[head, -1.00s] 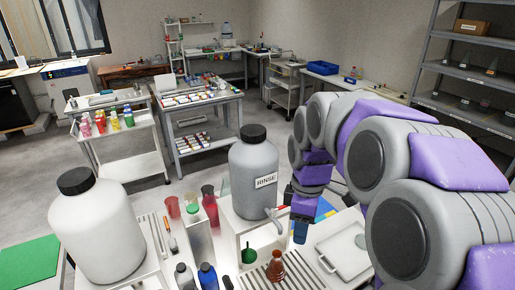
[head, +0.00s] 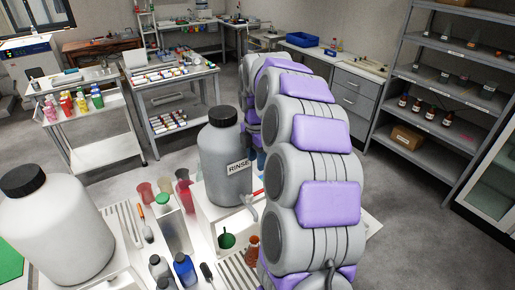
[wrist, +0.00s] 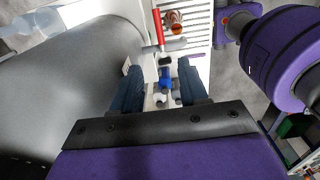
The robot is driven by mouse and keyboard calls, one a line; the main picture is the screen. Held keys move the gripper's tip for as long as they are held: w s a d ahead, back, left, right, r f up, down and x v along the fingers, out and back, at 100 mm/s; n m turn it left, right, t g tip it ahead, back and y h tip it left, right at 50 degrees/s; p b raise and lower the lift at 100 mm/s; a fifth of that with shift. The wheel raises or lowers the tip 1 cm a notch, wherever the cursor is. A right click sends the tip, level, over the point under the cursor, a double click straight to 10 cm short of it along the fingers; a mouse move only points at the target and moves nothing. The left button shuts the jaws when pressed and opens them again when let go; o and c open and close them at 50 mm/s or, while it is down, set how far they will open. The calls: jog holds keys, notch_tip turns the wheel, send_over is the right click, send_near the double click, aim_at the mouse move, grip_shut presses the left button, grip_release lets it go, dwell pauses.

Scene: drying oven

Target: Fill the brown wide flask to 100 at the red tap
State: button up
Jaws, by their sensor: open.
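The brown flask (head: 252,248) stands on the slatted drain rack at the front, partly hidden by my arm in the head view. A round brownish top (wrist: 173,18) at the upper edge of the wrist view looks like the flask. The red tap (head: 257,191) sits low on the grey RINSE carboy (head: 221,160); its red handle (wrist: 157,28) shows in the wrist view. My gripper (wrist: 162,88) is open beside the carboy, with nothing clearly held. A blue-and-white fitting (wrist: 166,77) shows between or beyond its fingers. In the head view my arm hides most of the gripper.
A white carboy (head: 52,225) stands at left. Blue (head: 184,270) and grey (head: 160,268) bottles, a green funnel (head: 227,240) and red tumblers (head: 184,184) crowd the bench. Shelves (head: 440,110) stand at right, with open floor before them.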

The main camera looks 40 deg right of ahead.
jog(key=b, duration=0.1)
send_over(261, 190)
jog(key=d, duration=0.2)
notch_tip(261, 190, down, 9)
jog(key=shift+d+r, duration=0.1)
jog(key=shift+r, duration=0.05)
jog(key=a+f, duration=0.1)
jog(key=f, duration=0.1)
jog(key=a+f+b, duration=0.1)
jog(key=a+f, duration=0.1)
jog(key=shift+w+d+f, duration=0.1)
jog(key=shift+d+f, duration=0.05)
jog(key=shift+d, duration=0.45)
jog(key=shift+d+f, duration=0.15)
jog(key=shift+d, duration=0.55)
jog(key=shift+c, duration=0.8)
jog(key=shift+a+r, duration=0.15)
jog(key=shift+a, duration=0.75)
jog(key=c, duration=0.5)
jog(key=shift+a, duration=0.2)
grip_shut()
jog(key=shift+d, duration=0.35)
